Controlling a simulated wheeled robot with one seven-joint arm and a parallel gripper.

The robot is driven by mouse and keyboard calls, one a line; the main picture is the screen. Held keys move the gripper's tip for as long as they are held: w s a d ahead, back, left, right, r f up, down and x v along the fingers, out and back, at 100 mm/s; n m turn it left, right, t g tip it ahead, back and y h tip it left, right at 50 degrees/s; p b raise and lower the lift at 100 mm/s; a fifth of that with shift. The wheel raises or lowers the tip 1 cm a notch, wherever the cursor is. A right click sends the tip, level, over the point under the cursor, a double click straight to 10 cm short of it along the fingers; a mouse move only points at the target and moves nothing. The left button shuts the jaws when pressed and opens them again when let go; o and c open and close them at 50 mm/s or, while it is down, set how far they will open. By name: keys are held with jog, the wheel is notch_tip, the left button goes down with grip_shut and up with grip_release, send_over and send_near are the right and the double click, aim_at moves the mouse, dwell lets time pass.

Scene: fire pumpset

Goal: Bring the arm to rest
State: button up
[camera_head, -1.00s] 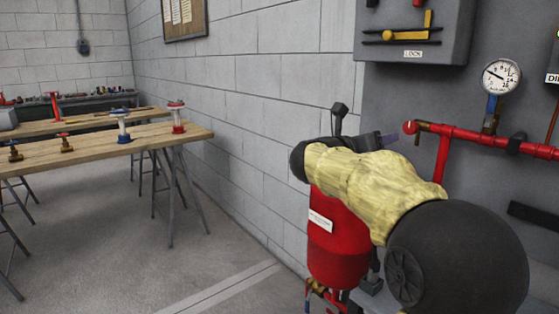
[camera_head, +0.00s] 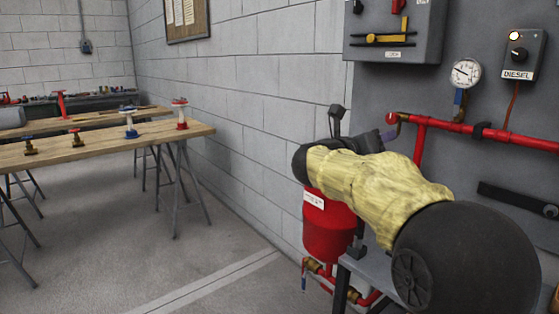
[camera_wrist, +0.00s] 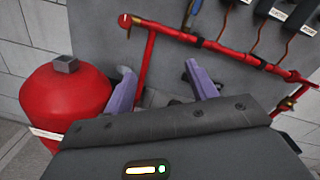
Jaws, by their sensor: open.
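My arm, in a yellow sleeve with dark joints, reaches across the right half of the head view. My gripper shows best in the wrist view (camera_wrist: 163,82), with two purple fingers spread apart and nothing between them. The fingers point towards the grey panel (camera_wrist: 120,25) and red pipe (camera_wrist: 215,48), and I cannot tell the gap exactly. A red tank (camera_wrist: 62,98) stands to their left in the wrist view.
The grey lock box (camera_head: 396,30), a pressure gauge (camera_head: 466,73) and the diesel box (camera_head: 521,53) are on the right. A wooden table (camera_head: 95,147) with several valves stands left. The floor (camera_head: 130,240) between table and wall is clear.

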jog(key=s+a+f+n+y, duration=0.1)
jog(key=a+f+n+y, duration=0.25)
jog(key=f+n, duration=0.45)
jog(key=s+a+f+n+t+y, duration=0.1)
jog(key=a+f+n+y, duration=0.1)
jog(key=f+n+y, duration=0.5)
jog(key=s+a+f+n+y, duration=0.1)
jog(key=a+f+n+y, duration=0.3)
jog(key=n, duration=0.7)
jog(key=s+d+f+n+g, duration=0.2)
jog(key=s+f+n+g, duration=0.4)
jog(key=s+f, duration=0.5)
jog(key=s+d+f+n+g, duration=0.1)
jog(key=s+f+n+g, duration=0.3)
jog(key=s+f+n, duration=0.7)
notch_tip(320, 180, up, 37)
jog(key=s+m+p, duration=0.2)
jog(key=m+p, duration=0.1)
jog(key=p, duration=3.2)
jog(key=shift+d+h, duration=0.2)
jog(key=shift+h, duration=0.15)
